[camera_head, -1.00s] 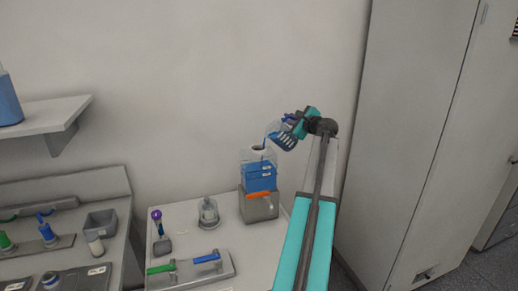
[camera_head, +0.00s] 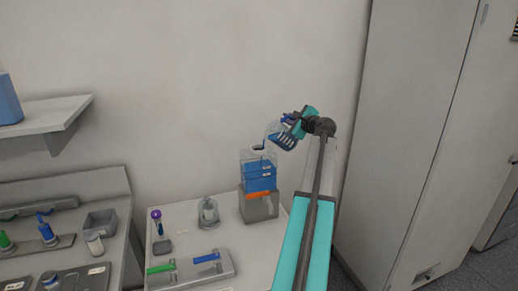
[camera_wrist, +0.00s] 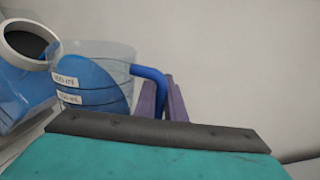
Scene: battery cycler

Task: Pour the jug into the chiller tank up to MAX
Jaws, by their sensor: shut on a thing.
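The chiller tank (camera_head: 258,172) is a clear vessel with blue liquid on a grey base (camera_head: 259,207). Its round open neck (camera_wrist: 30,42) shows in the wrist view. The liquid surface is below the tank's top; the MAX mark is too small to read. The clear jug (camera_head: 277,131) is tilted left above the neck, with blue liquid inside and a thin blue stream at its spout. My gripper (camera_head: 293,119) is shut on the jug's blue handle (camera_wrist: 150,74); its purple fingers show in the wrist view (camera_wrist: 165,100).
A clear jar (camera_head: 208,213), a purple-topped tool (camera_head: 157,222) and a rack with green and blue handles (camera_head: 190,268) share the table. A shelf (camera_head: 45,115) juts out at left. A tall cabinet (camera_head: 415,140) stands at right.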

